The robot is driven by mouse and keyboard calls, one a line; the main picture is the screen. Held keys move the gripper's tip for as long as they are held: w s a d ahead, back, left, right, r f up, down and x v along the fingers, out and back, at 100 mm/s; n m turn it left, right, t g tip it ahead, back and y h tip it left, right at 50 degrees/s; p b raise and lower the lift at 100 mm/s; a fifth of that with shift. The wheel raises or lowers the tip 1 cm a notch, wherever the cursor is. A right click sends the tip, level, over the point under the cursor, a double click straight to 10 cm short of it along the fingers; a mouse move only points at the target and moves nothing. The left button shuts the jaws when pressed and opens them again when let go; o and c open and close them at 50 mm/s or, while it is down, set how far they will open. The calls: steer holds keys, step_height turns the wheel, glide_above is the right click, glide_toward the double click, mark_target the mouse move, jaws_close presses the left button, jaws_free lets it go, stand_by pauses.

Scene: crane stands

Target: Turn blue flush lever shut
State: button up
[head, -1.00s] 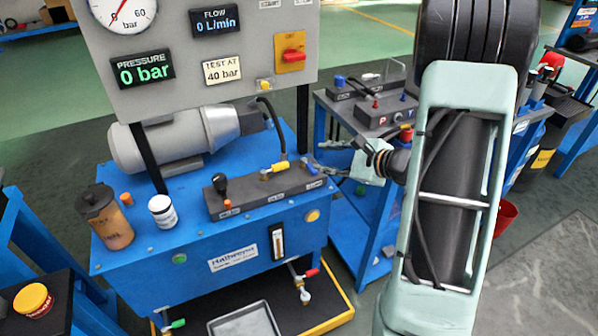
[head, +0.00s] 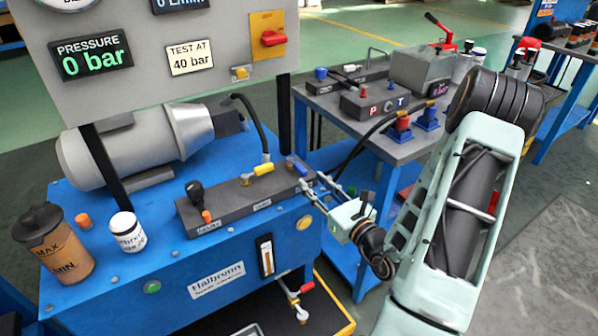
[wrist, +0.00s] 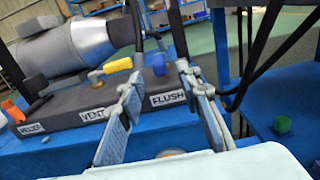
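The blue flush lever (head: 291,163) stands at the right end of the dark valve block (head: 232,204), right of the yellow lever (head: 264,169). In the wrist view the blue lever (wrist: 159,64) rises behind the FLUSH label (wrist: 168,98), seen nearly end-on. My gripper (head: 313,183) is at the block's right end, in front of the lever. In the wrist view my gripper (wrist: 160,76) is open and empty, with the lever showing between and beyond the fingertips. I cannot tell whether either finger touches it.
A gauge panel (head: 110,85) stands above the blue bench. A black hose (head: 254,120) rises behind the yellow lever. An oil jug (head: 60,250) and white jar (head: 127,232) stand at left. Another blue bench (head: 420,148) with hoses is behind right.

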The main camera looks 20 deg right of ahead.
mark_target(305, 175)
steer(key=w, duration=0.3)
steer(key=w+a+b, duration=0.1)
steer(key=w, duration=0.3)
steer(key=shift+a, duration=0.2)
jaws_close()
